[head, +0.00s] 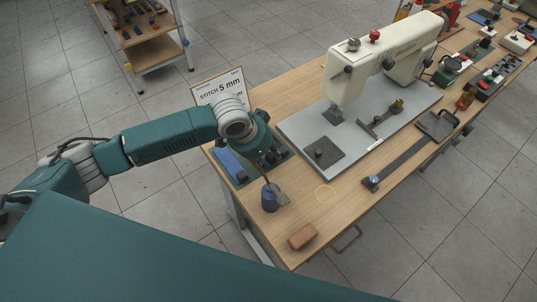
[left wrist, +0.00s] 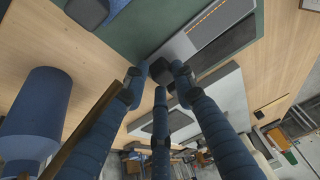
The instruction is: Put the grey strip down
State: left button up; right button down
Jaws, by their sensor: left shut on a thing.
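My left gripper (head: 270,157) points down over a dark green mat at the table's left end, in front of a white sign reading "STITCH 5 mm" (head: 221,88). In the left wrist view the three blue fingers (left wrist: 162,72) close together at the near end of the grey strip (left wrist: 175,50). The strip lies over or on the green mat (left wrist: 135,30); I cannot tell whether it touches it. The arm hides much of the strip in the head view. My right gripper is not in view.
A blue cup (head: 269,200) with a stick stands close to the gripper. A brown block (head: 302,236) lies at the near corner. A cream sewing machine (head: 385,60) stands on a grey plate (head: 300,130).

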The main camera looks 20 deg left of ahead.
pick_arm(q)
jog(key=shift+f, duration=0.1)
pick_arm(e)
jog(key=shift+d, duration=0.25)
pick_arm(q)
jog(key=o, duration=1)
jog(key=shift+c, duration=0.2)
jog(key=shift+o, duration=0.7)
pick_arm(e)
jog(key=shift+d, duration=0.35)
pick_arm(q)
jog(key=v, duration=1.2)
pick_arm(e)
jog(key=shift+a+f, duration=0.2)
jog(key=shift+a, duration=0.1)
pick_arm(q)
jog(key=shift+w, duration=0.1)
